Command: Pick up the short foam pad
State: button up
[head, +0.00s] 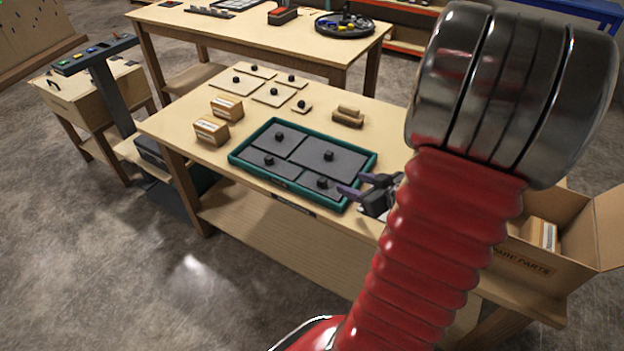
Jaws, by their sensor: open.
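A teal-rimmed tray (236,152) on the near workbench holds several dark grey foam pads, each with a black knob. One smaller pad (309,181) lies at the tray's front right; other pads are the back left pad (290,146), the front left pad (254,156) and the large back right pad (340,166). I cannot tell for sure which one is the short pad. My gripper (356,185) is open and empty at the tray's right front corner, beside the front right pad. My arm hides part of the gripper and the bench to its right.
An open spare parts carton (522,262) is at the right. A console post (112,95) stands left.

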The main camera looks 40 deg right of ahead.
jog(key=shift+s+a+f+y, duration=0.35)
jog(key=shift+s+a+y, duration=0.1)
jog(key=shift+s, duration=0.25)
jog(key=shift+w, duration=0.1)
send_near(323, 181)
jog(key=shift+x, duration=1.75)
jog(key=shift+d+f, duration=0.1)
jog(key=shift+d, duration=0.05)
jog(key=shift+x, duration=2.55)
jog(key=shift+c, duration=0.7)
jog(key=c, duration=1)
